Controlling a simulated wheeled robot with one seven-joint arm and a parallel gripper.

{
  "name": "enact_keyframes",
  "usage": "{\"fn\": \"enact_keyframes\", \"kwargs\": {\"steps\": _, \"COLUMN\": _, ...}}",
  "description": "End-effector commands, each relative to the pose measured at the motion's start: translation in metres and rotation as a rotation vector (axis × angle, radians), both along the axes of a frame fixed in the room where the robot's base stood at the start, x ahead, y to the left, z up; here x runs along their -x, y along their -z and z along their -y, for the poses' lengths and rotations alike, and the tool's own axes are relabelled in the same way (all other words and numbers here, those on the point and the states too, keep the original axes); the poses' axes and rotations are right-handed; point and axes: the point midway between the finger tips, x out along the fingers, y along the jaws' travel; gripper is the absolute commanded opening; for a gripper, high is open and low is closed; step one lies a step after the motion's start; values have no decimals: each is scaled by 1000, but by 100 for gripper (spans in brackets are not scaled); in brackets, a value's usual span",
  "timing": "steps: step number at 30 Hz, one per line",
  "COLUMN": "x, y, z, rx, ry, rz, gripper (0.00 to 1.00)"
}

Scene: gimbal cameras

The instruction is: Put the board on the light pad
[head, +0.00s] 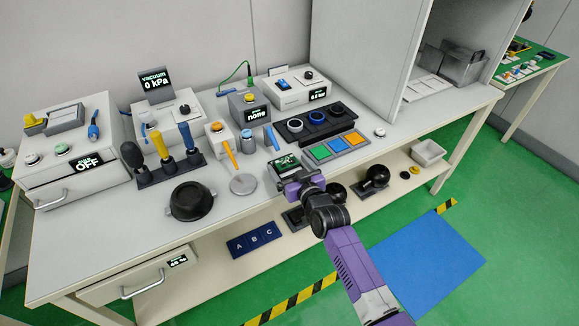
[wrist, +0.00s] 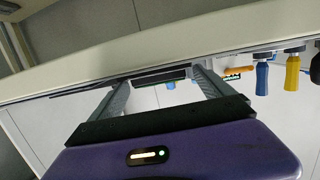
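The board (head: 286,163), a small green circuit board with pale parts, is near the front of the bench, just beyond my gripper. My gripper (head: 300,181) reaches in from the front right. In the wrist view my gripper (wrist: 162,78) has its two grey fingers wide apart. A thin dark and grey shape, seen edge-on, lies between the fingertips; I cannot tell whether they touch it. No pad is clearly marked as the light pad; a grey panel (head: 340,134) with blue, green and orange squares lies right of the board.
A black tray (head: 345,111) with round knobs lies behind the panel. A tool rack with screwdrivers (head: 187,141), a black lidded pan (head: 191,201) and a grey disc (head: 243,184) are to the left. A tall white cabinet (head: 365,55) stands at the back right.

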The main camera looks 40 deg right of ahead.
Motion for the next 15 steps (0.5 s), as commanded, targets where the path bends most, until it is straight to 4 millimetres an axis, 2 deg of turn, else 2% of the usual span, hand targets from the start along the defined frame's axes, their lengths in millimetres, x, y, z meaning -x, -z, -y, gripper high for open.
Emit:
{"fn": "enact_keyframes", "kwargs": {"steps": 8, "x": 0, "y": -6, "z": 0, "rx": 0, "ry": 0, "rz": 0, "gripper": 92}}
{"fn": "enact_keyframes", "kwargs": {"steps": 15, "x": 37, "y": -9, "z": -15, "rx": 1, "ry": 0, "rz": -1, "gripper": 92}}
